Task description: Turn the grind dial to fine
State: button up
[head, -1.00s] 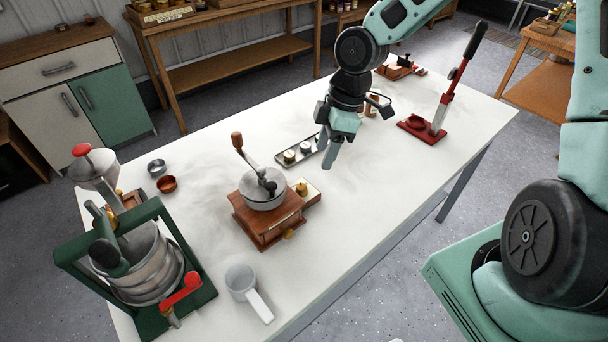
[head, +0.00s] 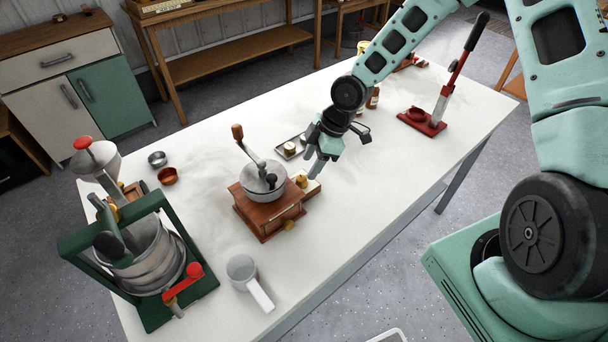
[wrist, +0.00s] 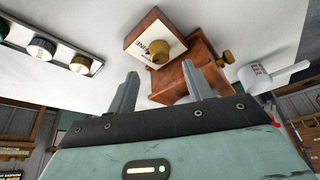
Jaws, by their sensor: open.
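The coffee grinder (head: 268,214) stands on the white table, with a wooden box, a metal bowl top and a crank with a wooden knob. The brass grind dial (head: 301,181) sits on a pale plate at the grinder's right side. In the wrist view the brass dial (wrist: 157,50) is on a cream plate (wrist: 152,31) whose lettering partly reads "INE". My gripper (head: 317,174) is just right of the dial. In the wrist view my gripper (wrist: 158,88) has its fingers apart and empty, with the dial beyond and between the fingertips, apparently not touched.
A white scoop (head: 246,278) lies in front, a green press (head: 145,258) stands left, and a red lever tool (head: 437,110) stands right. The front right tabletop is clear.

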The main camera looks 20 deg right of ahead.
aim_at(302, 178)
jog(key=shift+x, duration=2.75)
jog(key=c, duration=1)
